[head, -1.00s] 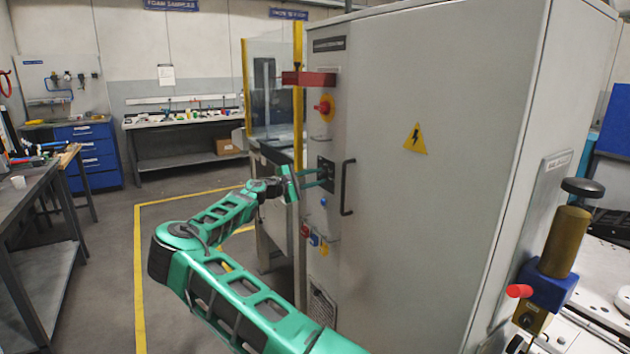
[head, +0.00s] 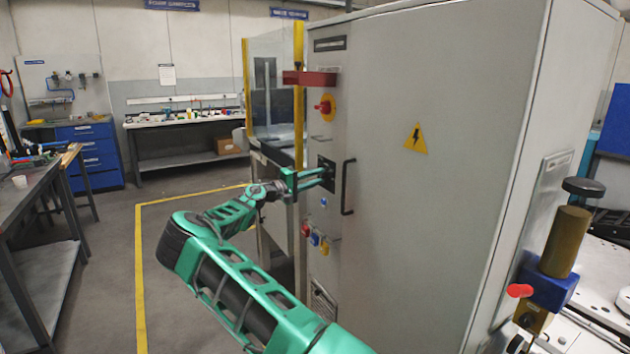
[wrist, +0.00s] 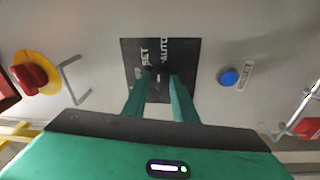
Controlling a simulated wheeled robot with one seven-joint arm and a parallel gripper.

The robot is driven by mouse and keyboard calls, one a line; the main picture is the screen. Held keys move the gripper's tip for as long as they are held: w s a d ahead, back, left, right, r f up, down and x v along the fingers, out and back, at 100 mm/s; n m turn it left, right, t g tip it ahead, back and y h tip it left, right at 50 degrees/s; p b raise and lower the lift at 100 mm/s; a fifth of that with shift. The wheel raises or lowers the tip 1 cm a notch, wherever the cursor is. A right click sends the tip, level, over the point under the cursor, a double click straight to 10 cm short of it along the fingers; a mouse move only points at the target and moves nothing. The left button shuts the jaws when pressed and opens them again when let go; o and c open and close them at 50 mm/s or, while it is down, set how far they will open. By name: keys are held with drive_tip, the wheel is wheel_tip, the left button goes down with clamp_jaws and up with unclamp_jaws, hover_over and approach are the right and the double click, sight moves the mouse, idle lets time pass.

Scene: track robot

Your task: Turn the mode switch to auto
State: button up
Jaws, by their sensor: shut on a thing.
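The mode switch is on a black plate (head: 325,164) on the narrow front of the grey cabinet. In the wrist view the plate (wrist: 131,50) shows the words SET and AUTO, turned sideways. My gripper (head: 329,176) reaches the plate from the left. In the wrist view my gripper (wrist: 160,78) has its two green fingers on either side of the plate's middle, shut on the switch knob. The knob is mostly hidden between the fingertips, with a small pale mark showing there. I cannot tell for sure which label it points to.
A red rotary knob on yellow (head: 325,107) is above the plate. A blue button (wrist: 229,77) is below it. A black door handle (head: 348,188) stands out just right of my gripper. Red, blue and yellow fittings (head: 315,239) sit lower. The floor to the left is clear.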

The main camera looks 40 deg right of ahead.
drive_tip(key=shift+f+m, duration=0.35)
drive_tip(key=shift+m, duration=0.75)
drive_tip(key=o, duration=0.9)
drive_tip(key=shift+w, duration=0.1)
drive_tip(key=shift+o, duration=0.7)
drive_tip(key=shift+r, duration=0.1)
drive_tip(key=w+a+f, duration=0.1)
drive_tip(key=w+a, duration=0.1)
drive_tip(key=a, duration=0.8)
drive_tip(key=shift+a, duration=0.4)
drive_tip(key=shift+s, duration=0.1)
